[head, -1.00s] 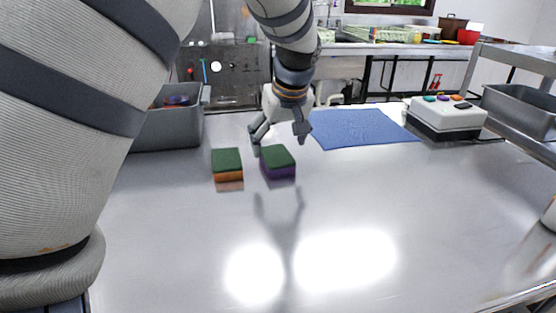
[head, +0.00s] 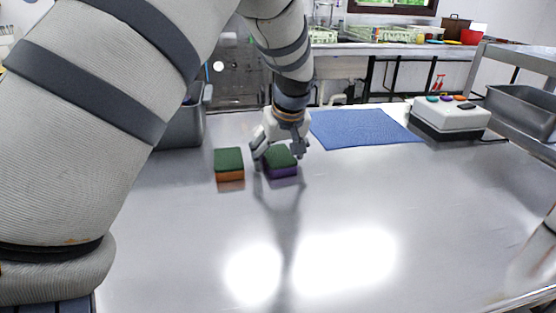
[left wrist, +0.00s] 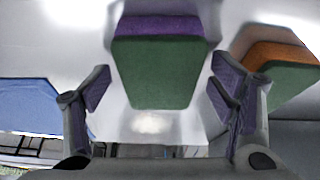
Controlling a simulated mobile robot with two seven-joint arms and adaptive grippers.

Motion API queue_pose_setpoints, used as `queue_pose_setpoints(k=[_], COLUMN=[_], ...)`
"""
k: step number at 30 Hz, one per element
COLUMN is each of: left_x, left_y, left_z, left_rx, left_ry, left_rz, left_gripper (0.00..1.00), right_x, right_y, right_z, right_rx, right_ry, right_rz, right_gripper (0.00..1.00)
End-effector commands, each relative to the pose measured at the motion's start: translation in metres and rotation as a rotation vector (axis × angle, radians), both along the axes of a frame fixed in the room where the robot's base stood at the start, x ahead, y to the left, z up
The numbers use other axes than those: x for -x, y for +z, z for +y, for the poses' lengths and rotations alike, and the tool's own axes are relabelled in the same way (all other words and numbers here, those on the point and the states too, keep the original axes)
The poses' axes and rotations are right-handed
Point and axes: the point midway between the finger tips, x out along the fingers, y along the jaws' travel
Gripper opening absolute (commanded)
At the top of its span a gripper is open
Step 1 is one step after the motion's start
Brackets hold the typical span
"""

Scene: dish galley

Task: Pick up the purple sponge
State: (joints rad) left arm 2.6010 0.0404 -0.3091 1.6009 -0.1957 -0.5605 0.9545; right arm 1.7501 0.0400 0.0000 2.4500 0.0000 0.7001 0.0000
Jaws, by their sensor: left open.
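The purple sponge (head: 283,171) has a dark green top and lies on the metal table, right of centre-left in the head view. It also fills the middle of the left wrist view (left wrist: 160,70). My left gripper (head: 280,157) is open, close above the sponge, with a finger at each side of it. In the left wrist view its two fingers (left wrist: 158,92) stand apart with the sponge between and ahead of them, and gaps show at both sides. My right gripper is not in view.
An orange sponge (head: 229,175) with a green top lies just left of the purple one. A blue mat (head: 362,128) and a white box with coloured buttons (head: 449,118) are behind to the right. A grey bin (head: 184,127) stands at the left. The table's front is clear.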

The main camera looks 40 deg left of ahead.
Motion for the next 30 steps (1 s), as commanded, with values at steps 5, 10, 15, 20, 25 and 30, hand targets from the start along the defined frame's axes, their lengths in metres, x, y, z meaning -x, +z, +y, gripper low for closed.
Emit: queue_pose_setpoints(k=[5,10,15,20,25,30], left_x=[0.0,0.0,0.0,0.0,-0.001,-0.002], left_y=[0.0,0.0,0.0,0.0,0.003,0.037], left_z=[0.0,0.0,0.0,0.0,0.0,0.0], left_rx=[0.0,-0.001,0.0,0.0,-0.001,-0.002], left_ry=[0.0,-0.001,-0.001,-0.001,-0.001,-0.001], left_rz=[0.0,0.0,0.0,0.0,0.001,-0.007], left_gripper=[0.78,0.54,0.44,0.44,0.44,0.44], right_x=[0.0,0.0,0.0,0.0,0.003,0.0], right_y=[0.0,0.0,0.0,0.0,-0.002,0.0], right_z=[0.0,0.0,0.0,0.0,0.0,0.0], right_rx=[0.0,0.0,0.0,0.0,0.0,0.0], right_ry=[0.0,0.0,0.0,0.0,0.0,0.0], right_rz=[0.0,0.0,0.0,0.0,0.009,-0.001], right_gripper=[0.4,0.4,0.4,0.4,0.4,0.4])
